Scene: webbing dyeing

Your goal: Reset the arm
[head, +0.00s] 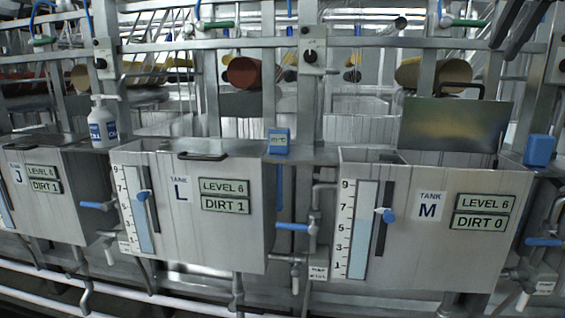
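Two dark, slanted bars (516,28) reach in from the top right corner. They look like the end of my arm, but they are cut off by the frame edge, so I cannot tell how my gripper stands. They appear empty, in front of the frame rails and above tank M (420,262). Tank M has its lid (455,128) raised upright, and its sign reads level 6, dirt 0. Tank L (190,235) has its lid down and reads level 6, dirt 1.
Tank J (65,215) stands at the left, reading level 6, dirt 1. A white pump bottle (102,124) stands behind it. A blue box (279,141) sits between tanks L and M, another (539,150) right of M. Metal rails, rollers and pipes fill the surroundings.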

